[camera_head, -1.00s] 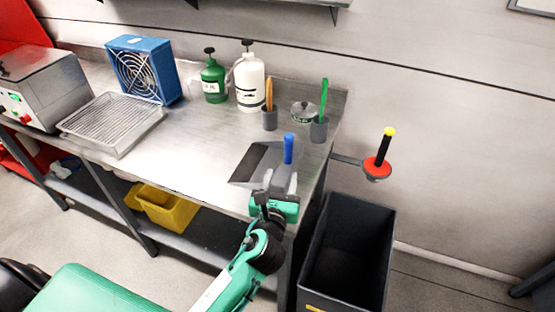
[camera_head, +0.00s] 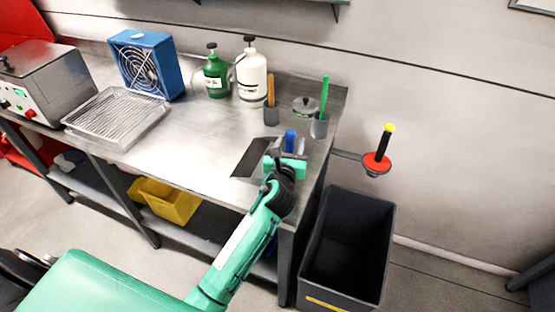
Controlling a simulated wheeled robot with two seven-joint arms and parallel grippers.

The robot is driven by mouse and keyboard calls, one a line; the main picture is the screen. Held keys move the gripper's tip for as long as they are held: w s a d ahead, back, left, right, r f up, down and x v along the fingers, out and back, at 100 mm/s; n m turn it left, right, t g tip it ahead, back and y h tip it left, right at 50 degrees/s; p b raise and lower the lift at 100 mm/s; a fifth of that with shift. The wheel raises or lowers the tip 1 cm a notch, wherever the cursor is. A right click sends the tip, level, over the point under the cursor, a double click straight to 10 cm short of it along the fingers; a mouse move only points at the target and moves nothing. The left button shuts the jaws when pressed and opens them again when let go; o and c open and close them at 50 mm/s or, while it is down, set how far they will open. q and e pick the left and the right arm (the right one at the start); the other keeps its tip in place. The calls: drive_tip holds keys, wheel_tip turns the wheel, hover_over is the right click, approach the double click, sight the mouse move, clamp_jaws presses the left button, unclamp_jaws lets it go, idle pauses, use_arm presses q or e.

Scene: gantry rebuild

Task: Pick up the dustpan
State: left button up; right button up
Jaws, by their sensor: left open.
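The dustpan (camera_head: 254,157) lies on the metal bench near its right front part. Its pan is dark and flat, and its blue handle (camera_head: 290,137) stands up at its right side. My left gripper (camera_head: 288,151) is open at the handle, with its fingers close about the lower part. The green gripper body and wrist hide that part of the handle and the right edge of the pan, so I cannot tell whether the fingers touch it. My right gripper is not in view.
Behind stand a grey cup with an orange-handled tool (camera_head: 271,115), a cup with a green-handled tool (camera_head: 320,124) and a small lidded pot (camera_head: 304,106). Green (camera_head: 215,75) and white (camera_head: 251,79) bottles stand farther back. A dark bin (camera_head: 346,245) stands right of the bench.

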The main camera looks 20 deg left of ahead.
use_arm(q)
clamp_jaws()
drive_tip(key=shift+r, duration=0.1)
